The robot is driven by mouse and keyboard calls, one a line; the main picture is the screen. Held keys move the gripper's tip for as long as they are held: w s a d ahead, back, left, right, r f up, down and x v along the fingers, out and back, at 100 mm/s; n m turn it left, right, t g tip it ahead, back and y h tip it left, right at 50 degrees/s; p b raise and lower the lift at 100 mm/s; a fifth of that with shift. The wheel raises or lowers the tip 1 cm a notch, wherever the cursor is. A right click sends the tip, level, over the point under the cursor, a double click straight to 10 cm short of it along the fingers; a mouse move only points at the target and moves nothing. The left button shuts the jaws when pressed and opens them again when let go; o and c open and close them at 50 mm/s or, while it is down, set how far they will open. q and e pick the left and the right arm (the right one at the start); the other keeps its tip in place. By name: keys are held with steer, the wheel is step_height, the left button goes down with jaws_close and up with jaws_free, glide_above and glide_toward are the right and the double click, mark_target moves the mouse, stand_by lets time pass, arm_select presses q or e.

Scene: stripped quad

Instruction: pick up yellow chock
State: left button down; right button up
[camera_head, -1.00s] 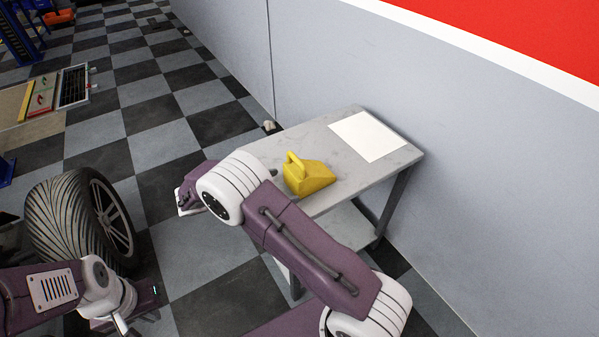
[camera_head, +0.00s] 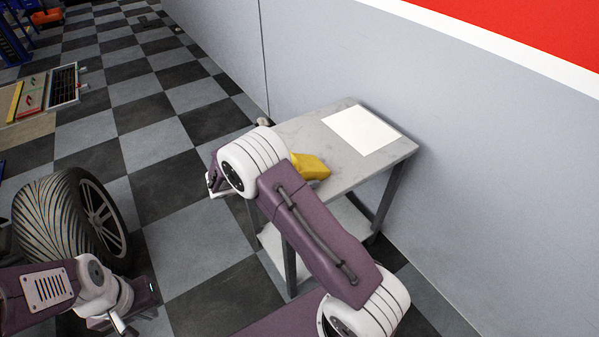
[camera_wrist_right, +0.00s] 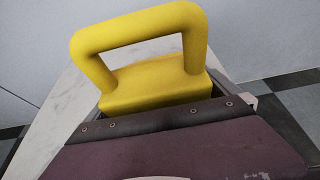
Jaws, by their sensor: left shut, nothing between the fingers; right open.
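The yellow chock (camera_head: 312,167) sits on the grey table, partly hidden behind my right arm in the head view. In the right wrist view the yellow chock (camera_wrist_right: 150,92) fills the upper middle, its loop handle upright and its lower part hidden by my gripper. My right gripper (camera_wrist_right: 160,108) is open and close to the chock; contact cannot be told. In the head view it is mostly hidden by its own wrist. My left gripper (camera_head: 122,326) is shut and empty at the lower left, far from the chock.
The table (camera_head: 352,178) stands against a grey wall (camera_head: 400,80), with a white sheet (camera_head: 361,129) on its far part. A tyre (camera_head: 65,220) stands on the checkered floor at left. A small object (camera_head: 263,121) shows by the table's far left edge.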

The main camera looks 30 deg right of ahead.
steer(key=c, duration=0.3)
steer(key=shift+r, duration=0.1)
steer(key=c, duration=1.6)
step_height(320, 180, up, 4)
steer(key=shift+r+p, duration=0.25)
steer(key=shift+p, duration=0.65)
steer(key=s+d+r, duration=0.1)
steer(key=s+r, duration=0.1)
steer(key=s, duration=0.1)
steer(key=s+d+r+p, duration=0.1)
steer(key=s+d+r, duration=0.1)
steer(key=s, duration=0.2)
steer(key=s+d+r+p, duration=0.1)
steer(key=s+d+r, duration=0.1)
steer(key=s, duration=0.1)
steer(key=shift+s+r, duration=0.25)
steer(key=shift+s, duration=0.05)
